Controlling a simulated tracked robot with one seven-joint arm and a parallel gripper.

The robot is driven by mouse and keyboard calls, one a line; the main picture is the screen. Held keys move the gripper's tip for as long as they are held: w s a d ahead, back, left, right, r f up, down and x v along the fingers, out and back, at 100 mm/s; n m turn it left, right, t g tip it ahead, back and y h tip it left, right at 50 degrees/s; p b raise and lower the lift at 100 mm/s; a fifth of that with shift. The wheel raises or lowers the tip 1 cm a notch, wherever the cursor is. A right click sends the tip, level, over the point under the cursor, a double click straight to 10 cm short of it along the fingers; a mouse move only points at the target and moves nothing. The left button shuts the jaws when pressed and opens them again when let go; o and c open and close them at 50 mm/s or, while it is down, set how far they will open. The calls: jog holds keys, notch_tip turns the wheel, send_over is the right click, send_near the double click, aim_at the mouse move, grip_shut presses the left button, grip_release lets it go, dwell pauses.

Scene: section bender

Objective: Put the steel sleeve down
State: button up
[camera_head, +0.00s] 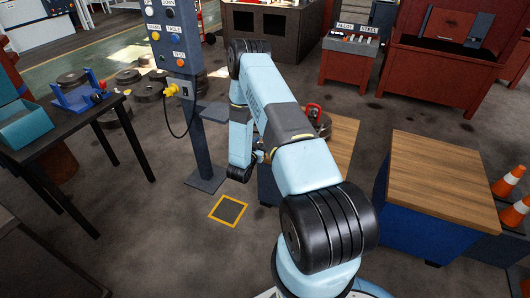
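My arm reaches forward from the bottom, then bends down left of the middle. Its end, with a dark bit of my gripper (257,155), is mostly hidden behind my own arm links. I cannot see the fingertips or whether they hold anything. I cannot make out the steel sleeve for certain. A dark round item with a red part (315,113) is partly visible behind my arm, on a wood-topped table (342,140).
A blue cabinet with a bare wooden top (447,172) stands at right, beside orange cones (509,180). A control post (190,120) with buttons and a yellow plug stands left of my arm. A yellow-edged square (228,211) marks clear floor. A dark table (60,135) is at left.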

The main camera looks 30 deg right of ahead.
jog(key=w+d+f, duration=0.7)
jog(key=d+f, duration=0.1)
jog(key=shift+w+d+f, duration=0.15)
jog(key=shift+w+f, duration=0.2)
jog(key=shift+f, duration=1.55)
jog(key=o, duration=1.3)
jog(key=shift+f, duration=0.1)
